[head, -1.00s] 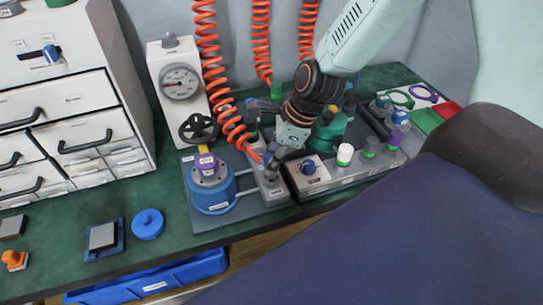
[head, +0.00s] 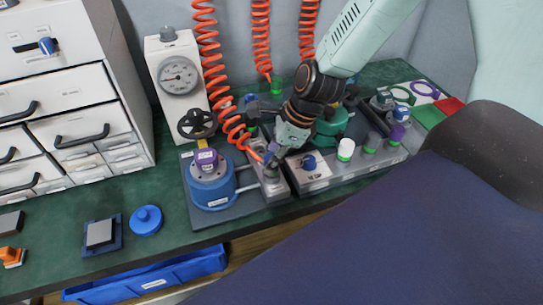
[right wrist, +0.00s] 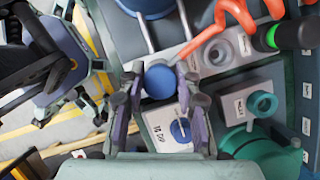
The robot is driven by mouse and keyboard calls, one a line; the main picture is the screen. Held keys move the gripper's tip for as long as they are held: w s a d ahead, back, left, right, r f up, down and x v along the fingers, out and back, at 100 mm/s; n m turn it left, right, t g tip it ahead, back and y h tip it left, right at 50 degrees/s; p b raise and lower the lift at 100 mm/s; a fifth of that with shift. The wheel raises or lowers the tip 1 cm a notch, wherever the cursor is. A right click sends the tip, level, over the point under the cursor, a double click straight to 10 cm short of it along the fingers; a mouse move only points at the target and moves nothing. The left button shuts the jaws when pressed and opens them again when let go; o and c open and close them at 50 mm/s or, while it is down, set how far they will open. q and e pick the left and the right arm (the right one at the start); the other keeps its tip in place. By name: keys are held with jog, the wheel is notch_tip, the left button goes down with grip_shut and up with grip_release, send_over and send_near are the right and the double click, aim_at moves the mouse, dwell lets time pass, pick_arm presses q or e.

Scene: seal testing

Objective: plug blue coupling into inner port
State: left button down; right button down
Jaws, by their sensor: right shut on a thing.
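The blue coupling (right wrist: 160,82) shows as a round blue end between the fingertips of my right gripper (right wrist: 158,92) in the right wrist view. In the head view my right gripper (head: 271,158) is shut on it, low over the narrow grey port block (head: 273,190) beside the blue pot. An orange hose (right wrist: 205,35) runs to the coupling. A bare grey port (right wrist: 221,51) lies to the right of the coupling in the right wrist view. The port under the coupling is hidden, so I cannot tell whether it is seated.
The blue pot (head: 212,188) stands left of the block, and a box with a blue knob (head: 309,162) is close on the right. The gauge stand (head: 179,80) is behind. More orange coils (head: 260,30) hang at the back.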

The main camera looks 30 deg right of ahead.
jog(key=shift+f, duration=0.1)
jog(key=c, duration=0.9)
grip_release()
jog(key=shift+o, duration=0.2)
jog(key=v, duration=1.2)
